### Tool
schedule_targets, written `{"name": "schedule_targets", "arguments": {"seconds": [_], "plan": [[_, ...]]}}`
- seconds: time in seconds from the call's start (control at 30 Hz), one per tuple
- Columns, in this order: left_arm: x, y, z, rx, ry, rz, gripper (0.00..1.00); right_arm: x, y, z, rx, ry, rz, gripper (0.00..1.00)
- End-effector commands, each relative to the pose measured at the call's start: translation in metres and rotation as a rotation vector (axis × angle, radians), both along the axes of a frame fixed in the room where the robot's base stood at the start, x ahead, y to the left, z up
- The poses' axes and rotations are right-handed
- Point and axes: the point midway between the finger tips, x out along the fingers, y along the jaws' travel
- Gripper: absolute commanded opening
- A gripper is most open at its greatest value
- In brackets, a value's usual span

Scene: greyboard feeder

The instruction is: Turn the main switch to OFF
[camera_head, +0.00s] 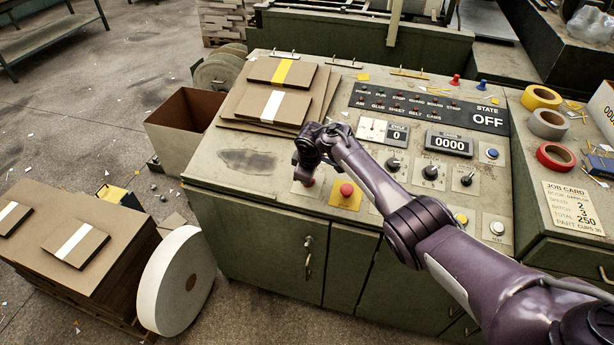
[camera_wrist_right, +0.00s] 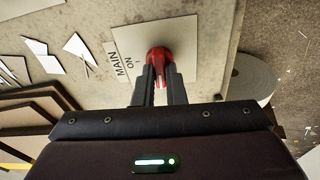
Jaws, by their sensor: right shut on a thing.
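The red main switch knob (camera_wrist_right: 158,56) sits on a pale plate (camera_wrist_right: 132,45) marked "MAIN" and "ON" in the right wrist view. My right gripper (camera_wrist_right: 160,75) is shut on the knob, with a dark finger on each side of it. In the head view my right gripper (camera_head: 306,168) is at the front left of the control panel, and a bit of the red knob (camera_head: 309,182) shows below it. The knob's pointer direction cannot be told. My left gripper is not in view.
A red push button (camera_head: 346,190) on a yellow plate stands just right of the gripper. Greyboard stacks (camera_head: 272,106) lie behind it on the left. The state display (camera_head: 488,119) reads OFF. Further knobs (camera_head: 430,172) lie beyond my forearm.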

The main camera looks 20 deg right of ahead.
Motion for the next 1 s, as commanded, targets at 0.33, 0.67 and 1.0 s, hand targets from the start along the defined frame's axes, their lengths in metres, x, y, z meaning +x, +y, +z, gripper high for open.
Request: {"name": "schedule_targets", "arguments": {"seconds": [0.33, 0.67, 1.0], "plan": [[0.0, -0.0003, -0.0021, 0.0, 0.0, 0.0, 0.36, -0.0002, 0.0, -0.0005, -0.016, 0.011, 0.077, 0.0], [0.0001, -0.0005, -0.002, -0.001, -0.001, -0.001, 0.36, -0.0003, 0.0002, -0.0003, -0.017, 0.012, 0.082, 0.0], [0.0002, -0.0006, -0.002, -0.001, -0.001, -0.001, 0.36, -0.0002, 0.0002, -0.0002, -0.017, 0.012, 0.08, 0.33]]}}
